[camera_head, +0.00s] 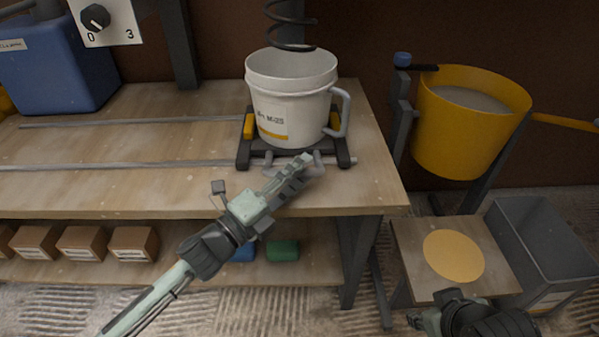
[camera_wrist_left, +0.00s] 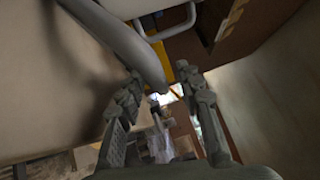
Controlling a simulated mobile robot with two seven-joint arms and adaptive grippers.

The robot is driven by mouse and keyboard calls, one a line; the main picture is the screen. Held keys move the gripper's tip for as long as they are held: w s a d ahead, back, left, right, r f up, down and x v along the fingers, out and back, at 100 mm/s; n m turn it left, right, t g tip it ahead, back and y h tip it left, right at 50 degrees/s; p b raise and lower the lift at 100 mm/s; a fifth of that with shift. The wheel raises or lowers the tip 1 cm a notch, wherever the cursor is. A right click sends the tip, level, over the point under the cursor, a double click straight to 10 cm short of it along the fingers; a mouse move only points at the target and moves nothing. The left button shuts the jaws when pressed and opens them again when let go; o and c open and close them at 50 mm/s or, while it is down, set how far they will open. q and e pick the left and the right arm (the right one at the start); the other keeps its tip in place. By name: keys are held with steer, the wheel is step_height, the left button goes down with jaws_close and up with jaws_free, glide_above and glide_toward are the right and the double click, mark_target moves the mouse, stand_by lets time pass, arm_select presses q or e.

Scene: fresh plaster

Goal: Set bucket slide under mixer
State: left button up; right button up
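A white bucket (camera_head: 290,95) with a grey side handle stands upright on a dark slide (camera_head: 245,150) with yellow blocks. The slide sits at the right end of two metal rails on the workbench. The mixer's dark spiral (camera_head: 290,30) hangs above the bucket mouth. A grey front handle (camera_head: 318,166) sticks out of the slide. My left gripper (camera_head: 300,168) is at this handle. In the left wrist view my left fingers (camera_wrist_left: 165,95) stand apart, with a grey curved bar (camera_wrist_left: 140,55) near them; contact is unclear. My right gripper (camera_head: 430,320) shows partly, its fingers unclear.
A control dial (camera_head: 96,17) and a blue container (camera_head: 60,75) are at the back left. A yellow tub (camera_head: 465,140) hangs in a stand at right. Below it are a small table (camera_head: 410,245) and a grey bin (camera_head: 545,240). Boxes (camera_head: 85,243) fill the lower shelf.

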arm_select(q)
steer(key=v, duration=1.2)
arm_select(e)
steer(key=shift+a, duration=0.1)
